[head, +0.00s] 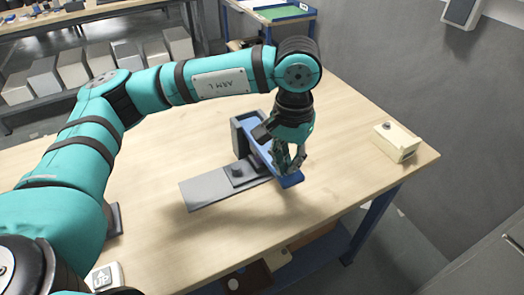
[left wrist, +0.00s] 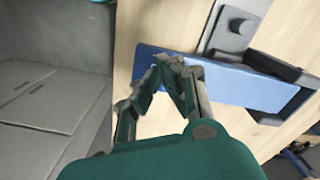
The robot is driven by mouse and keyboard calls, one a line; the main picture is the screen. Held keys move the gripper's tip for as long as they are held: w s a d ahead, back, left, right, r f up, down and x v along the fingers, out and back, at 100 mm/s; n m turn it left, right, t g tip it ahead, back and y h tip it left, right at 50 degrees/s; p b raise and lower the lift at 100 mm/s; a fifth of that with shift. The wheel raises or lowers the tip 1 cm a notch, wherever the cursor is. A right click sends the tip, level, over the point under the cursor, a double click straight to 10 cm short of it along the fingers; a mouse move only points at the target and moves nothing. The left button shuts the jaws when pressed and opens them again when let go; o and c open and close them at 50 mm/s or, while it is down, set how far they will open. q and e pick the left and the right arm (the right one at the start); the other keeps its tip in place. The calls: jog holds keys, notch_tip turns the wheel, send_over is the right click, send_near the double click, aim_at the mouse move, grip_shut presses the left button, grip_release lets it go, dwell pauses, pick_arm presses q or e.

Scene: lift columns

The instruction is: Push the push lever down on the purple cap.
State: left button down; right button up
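The lever is a blue bar (head: 288,181) on a dark grey upright (head: 237,135), rising from a flat grey base plate (head: 205,192) on the table. A dark round knob (head: 237,170) sits on the plate beside the lever; I make out no purple cap. In the left wrist view the blue bar (left wrist: 232,82) runs across behind my fingertips. My left gripper (head: 291,164) points down at the bar's near part, its fingertips (left wrist: 167,63) together and empty. I cannot tell whether they touch the bar. My right gripper is not in view.
A cream box with a dark button (head: 396,143) stands at the table's right edge. A small light box (head: 104,277) lies at the lower left. The wooden table (head: 345,130) is clear between the lever and the cream box. Shelved bins (head: 72,68) stand behind.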

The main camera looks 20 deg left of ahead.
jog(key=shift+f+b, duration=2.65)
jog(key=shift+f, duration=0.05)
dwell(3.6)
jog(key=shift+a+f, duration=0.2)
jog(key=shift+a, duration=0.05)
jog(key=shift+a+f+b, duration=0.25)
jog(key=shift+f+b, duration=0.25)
jog(key=shift+b, duration=0.2)
dwell(0.8)
